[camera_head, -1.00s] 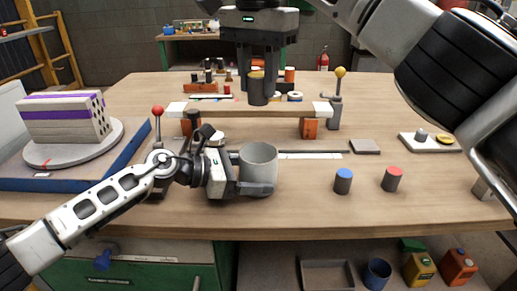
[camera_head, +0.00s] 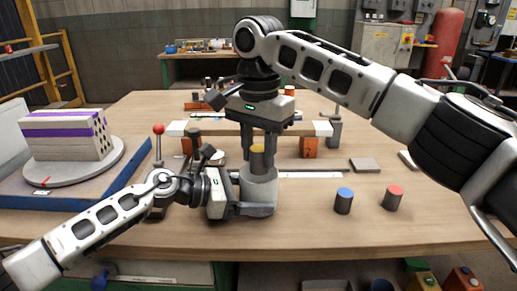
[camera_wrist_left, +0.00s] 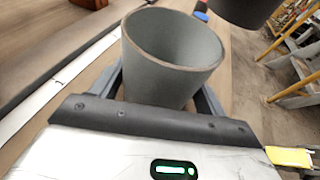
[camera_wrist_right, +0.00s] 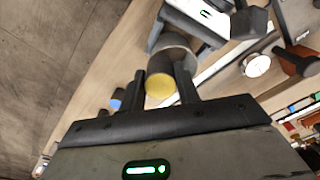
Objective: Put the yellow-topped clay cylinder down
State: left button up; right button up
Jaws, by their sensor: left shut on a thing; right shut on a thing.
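The yellow-topped clay cylinder (camera_head: 257,160) is dark grey and upright. My right gripper (camera_head: 258,150) is shut on it from above; its yellow top (camera_wrist_right: 160,87) shows between the fingers in the right wrist view. A grey hollow cup (camera_head: 258,190) is upright, with my left gripper (camera_head: 252,209) shut on its sides near the table. The cylinder is in line with the cup's mouth in the head view. In the left wrist view the cup (camera_wrist_left: 172,60) looks empty, and a dark end, likely the cylinder's (camera_wrist_left: 247,8), is above its far right rim.
A blue-topped cylinder (camera_head: 344,201) and a red-topped one (camera_head: 393,198) stand to the right of the cup. Behind is a low beam (camera_head: 205,129) on orange blocks (camera_head: 309,147). A red-knobbed lever (camera_head: 158,130) stands left. Bare table (camera_head: 310,225) lies in front.

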aim_at(259, 149)
jog(key=shift+f, duration=0.25)
jog(key=shift+f, duration=0.35)
jog(key=o, duration=1)
notch_tip(259, 149, up, 13)
jog(key=shift+r, duration=0.15)
pick_arm(q)
jog(key=o, duration=0.9)
jog(key=shift+c, duration=0.2)
